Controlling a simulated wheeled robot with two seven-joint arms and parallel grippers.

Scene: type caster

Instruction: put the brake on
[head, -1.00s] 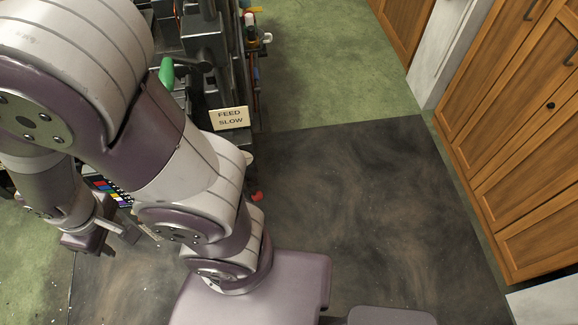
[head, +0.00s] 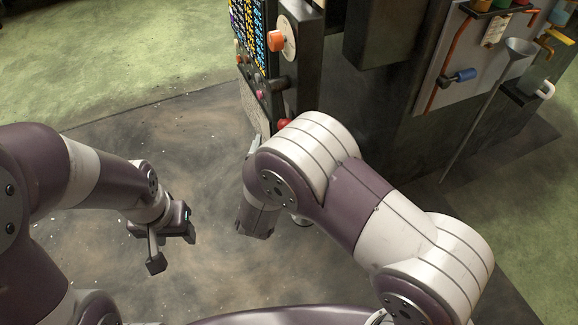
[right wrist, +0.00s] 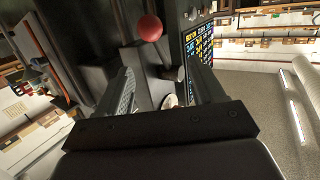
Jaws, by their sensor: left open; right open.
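The dark type caster (head: 375,100) stands at the top middle of the head view. A red ball knob (head: 285,125) shows on its near side, just above my right arm. A red ball (right wrist: 149,27) also shows in the right wrist view, beyond the fingertips and above the gap. I cannot tell whether it is the brake's handle. My right gripper (right wrist: 163,78) is open, with nothing between its fingers; in the head view my arm mostly hides it. My left gripper (head: 160,246) is open and empty over the dark floor mat, left of the machine.
An orange knob (head: 277,41) and a lit display panel (head: 262,38) are on the machine's left side. A funnel (head: 518,48), a blue-handled valve (head: 461,75) and a mug (head: 539,88) are at the right. The mat (head: 110,128) left of the machine is clear.

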